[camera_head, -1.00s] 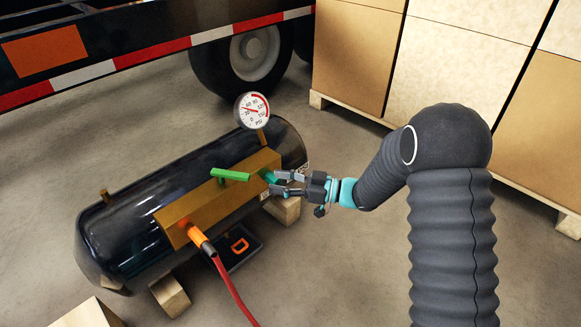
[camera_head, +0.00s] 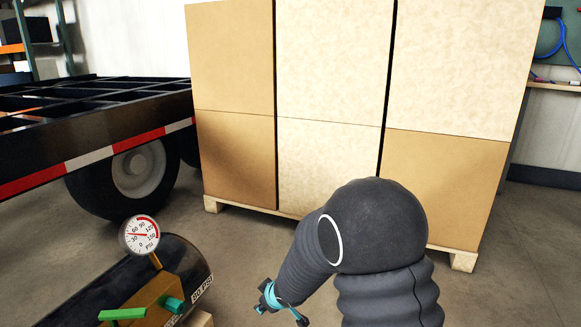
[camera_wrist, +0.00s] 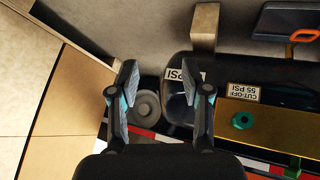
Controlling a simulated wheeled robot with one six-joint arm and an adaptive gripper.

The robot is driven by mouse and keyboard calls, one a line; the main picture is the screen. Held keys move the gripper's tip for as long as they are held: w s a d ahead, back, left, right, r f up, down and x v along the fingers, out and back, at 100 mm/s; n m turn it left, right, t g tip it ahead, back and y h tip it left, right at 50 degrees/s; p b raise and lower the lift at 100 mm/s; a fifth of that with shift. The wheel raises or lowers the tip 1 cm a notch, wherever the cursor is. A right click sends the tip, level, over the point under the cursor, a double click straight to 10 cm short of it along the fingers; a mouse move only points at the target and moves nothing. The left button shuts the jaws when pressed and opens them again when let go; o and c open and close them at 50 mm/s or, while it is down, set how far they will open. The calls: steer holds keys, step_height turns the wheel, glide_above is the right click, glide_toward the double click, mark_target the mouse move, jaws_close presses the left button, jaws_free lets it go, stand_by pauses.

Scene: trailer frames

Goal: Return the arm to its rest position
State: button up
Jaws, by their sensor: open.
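My gripper (camera_head: 280,300) shows at the bottom of the head view, partly hidden behind my dark ribbed arm. In the wrist view my gripper (camera_wrist: 160,82) has its two fingers spread apart with nothing between them. The black tank (camera_head: 180,260) lies at the lower left of the head view, cut off by the frame.
A round gauge (camera_head: 140,235) stands on the brass block. Stacked boxes (camera_head: 330,110) on a pallet (camera_head: 452,259) fill the back. A trailer (camera_head: 95,155) with a wheel (camera_head: 139,170) stands at left. Bare floor (camera_head: 520,270) shows at right.

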steer(key=s+d+r+m+g+h+p, duration=0.1)
steer(key=s+d+r+m+h, duration=0.2)
steer(key=s+d+r, duration=0.4)
steer(key=s+d+r+m+g+h+p, duration=0.1)
steer(key=s+d+r+m+g+h, duration=0.15)
steer(key=s+d+r, duration=0.4)
steer(key=s+d+r+m+t+p, duration=0.1)
steer(key=s+d+r, duration=0.3)
steer(key=s+r, duration=0.4)
steer(key=s+d+r+m+t+y+p, duration=0.1)
steer(key=s+d+r+m+p, duration=0.2)
steer(key=s+r, duration=0.6)
steer(key=shift+s+d+m+p, duration=0.25)
steer(key=shift+d+m+p, duration=0.1)
steer(key=shift+d+m, duration=0.6)
steer(key=shift+t+y, duration=0.25)
steer(key=shift+c, duration=0.6)
steer(key=shift+a, duration=0.1)
